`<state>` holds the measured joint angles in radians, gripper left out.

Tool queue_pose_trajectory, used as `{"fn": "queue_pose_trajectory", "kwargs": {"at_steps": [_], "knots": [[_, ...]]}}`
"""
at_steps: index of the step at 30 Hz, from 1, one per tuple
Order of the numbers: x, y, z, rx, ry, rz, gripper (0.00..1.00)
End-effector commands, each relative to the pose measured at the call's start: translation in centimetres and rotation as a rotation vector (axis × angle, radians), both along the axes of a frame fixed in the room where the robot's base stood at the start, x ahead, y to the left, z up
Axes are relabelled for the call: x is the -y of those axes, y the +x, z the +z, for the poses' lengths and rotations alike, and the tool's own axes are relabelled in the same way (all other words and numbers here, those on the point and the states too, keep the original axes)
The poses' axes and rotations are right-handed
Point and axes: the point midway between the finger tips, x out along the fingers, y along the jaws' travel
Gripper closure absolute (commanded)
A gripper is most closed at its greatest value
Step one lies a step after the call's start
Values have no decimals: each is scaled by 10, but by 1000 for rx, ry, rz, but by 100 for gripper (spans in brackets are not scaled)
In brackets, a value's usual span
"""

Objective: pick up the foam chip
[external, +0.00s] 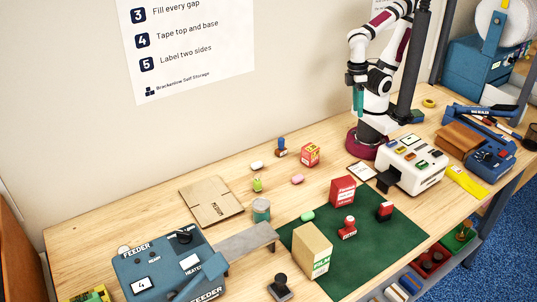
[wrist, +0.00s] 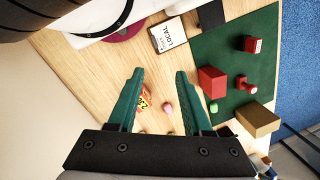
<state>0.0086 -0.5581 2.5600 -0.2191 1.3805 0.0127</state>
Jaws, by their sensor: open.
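Several small rounded pieces look like foam chips: a pink one (external: 297,179) on the bare wood, a green one (external: 307,216) on the green mat (external: 385,252), and a pale one (external: 257,165) farther back near the wall. In the wrist view the pink chip (wrist: 169,108) lies between the finger lines, well below, and the green chip (wrist: 213,106) lies right of the right finger. My gripper (wrist: 159,73) is open and empty. In the external view it hangs high beside my arm (external: 358,98), well above and apart from the chips.
An orange-red box (external: 310,154) stands near the pink chip. A red carton (external: 343,190), a red stamp (external: 348,228) and a tan box (external: 312,250) stand on the mat. A flat cardboard sheet (external: 212,201) and a feeder machine (external: 165,268) are at left. Bare wood surrounds the pink chip.

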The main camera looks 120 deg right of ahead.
Motion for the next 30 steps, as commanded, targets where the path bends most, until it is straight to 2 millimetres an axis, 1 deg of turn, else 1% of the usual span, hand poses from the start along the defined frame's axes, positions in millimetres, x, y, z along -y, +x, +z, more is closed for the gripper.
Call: {"fn": "queue_pose_trajectory", "kwargs": {"at_steps": [2,6,9,16,17,18,19,20,23,24,27,30], "knots": [[0,0,0,0,0,0,50],[0,0,0,0,0,0,25],[0,0,0,0,0,0,8],[0,0,0,0,0,0,8],[0,1,0,-2,-2,-6,8],[2,7,1,-9,-11,-36,8],[3,15,2,-20,-25,-80,8],[5,28,2,-32,-47,-143,8],[12,89,-3,-62,-141,-446,8],[13,115,-9,-59,-175,-571,8],[11,170,-30,-38,-235,-843,8],[6,203,-48,-12,-258,-1016,8]]}}
